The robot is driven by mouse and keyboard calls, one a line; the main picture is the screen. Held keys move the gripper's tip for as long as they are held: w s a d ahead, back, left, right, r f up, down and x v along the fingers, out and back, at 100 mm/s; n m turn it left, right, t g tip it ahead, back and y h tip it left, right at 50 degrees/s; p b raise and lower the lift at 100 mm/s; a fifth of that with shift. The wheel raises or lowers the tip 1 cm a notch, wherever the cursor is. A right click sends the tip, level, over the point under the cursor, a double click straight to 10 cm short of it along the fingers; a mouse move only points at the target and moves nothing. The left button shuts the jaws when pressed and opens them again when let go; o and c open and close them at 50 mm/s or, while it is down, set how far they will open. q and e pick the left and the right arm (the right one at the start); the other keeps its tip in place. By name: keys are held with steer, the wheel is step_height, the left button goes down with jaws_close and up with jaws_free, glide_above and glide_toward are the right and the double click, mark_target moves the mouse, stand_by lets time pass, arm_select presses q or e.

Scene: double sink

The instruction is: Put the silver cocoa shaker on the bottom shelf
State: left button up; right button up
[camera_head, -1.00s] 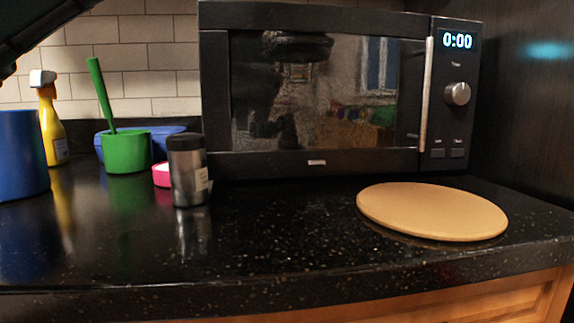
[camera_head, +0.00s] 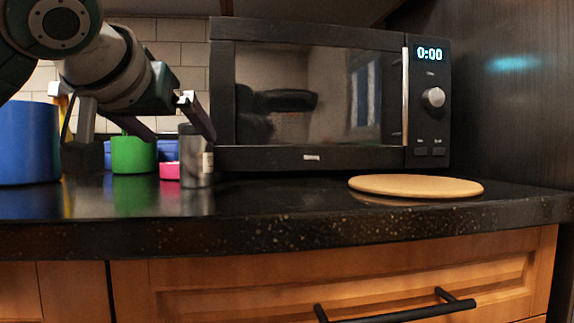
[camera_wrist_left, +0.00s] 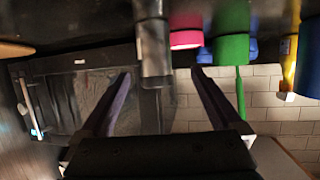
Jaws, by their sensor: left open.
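The silver cocoa shaker (camera_head: 197,165), a metal cylinder with a dark lid and a small label, stands upright on the black counter in front of the microwave's left side. My left gripper (camera_head: 182,139) is open, reaching down from the upper left; one finger crosses in front of the shaker's lid. In the left wrist view, which is upside down, the shaker (camera_wrist_left: 154,48) appears between and beyond the two spread fingers (camera_wrist_left: 160,75), and I see no contact. My right gripper is not in view. No bottom shelf shows.
A black microwave (camera_head: 310,155) stands behind. A pink cup (camera_head: 169,171), green pot (camera_head: 133,156) and blue container (camera_head: 28,145) are left of the shaker. A round tan board (camera_head: 415,186) lies to the right. Below the counter is a wooden drawer (camera_head: 230,285) with a black handle.

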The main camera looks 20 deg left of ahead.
mark_target(190, 142)
arm_select(q)
steer(key=shift+x, duration=0.95)
steer(key=x, duration=0.1)
steer(key=b+x, duration=0.1)
steer(key=x, duration=0.2)
steer(key=shift+d+f+b, duration=0.15)
steer(key=shift+d+b, duration=0.2)
steer(key=shift+w+a+f, duration=0.2)
steer(key=shift+w, duration=0.45)
